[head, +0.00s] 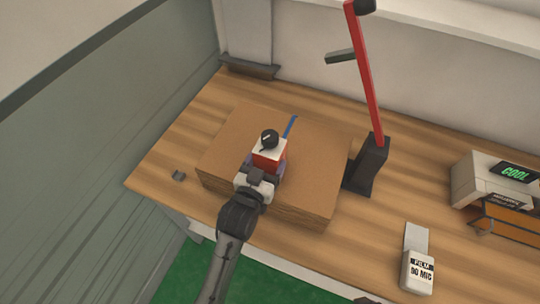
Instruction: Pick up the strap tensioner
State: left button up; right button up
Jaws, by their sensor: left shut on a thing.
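The strap tensioner (269,152), a red and white body with a black knob on top, is over the brown cardboard stack (320,165) on the wooden table. My left gripper (262,170) comes up from below and is shut on its near side. The jaws partly hide its lower part, so I cannot tell whether it touches the stack. A blue strap (290,127) shows just behind it on the stack. My right gripper is not in view.
A tall red lever on a black base (370,165) stands right of the stack. A white film device (417,270) and a white machine marked COOL (480,180) are at right. Bare wooden table (400,190) lies between them.

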pick_arm(q)
jog(key=c, duration=0.7)
jog(key=shift+r, duration=0.15)
jog(key=shift+c, duration=1.1)
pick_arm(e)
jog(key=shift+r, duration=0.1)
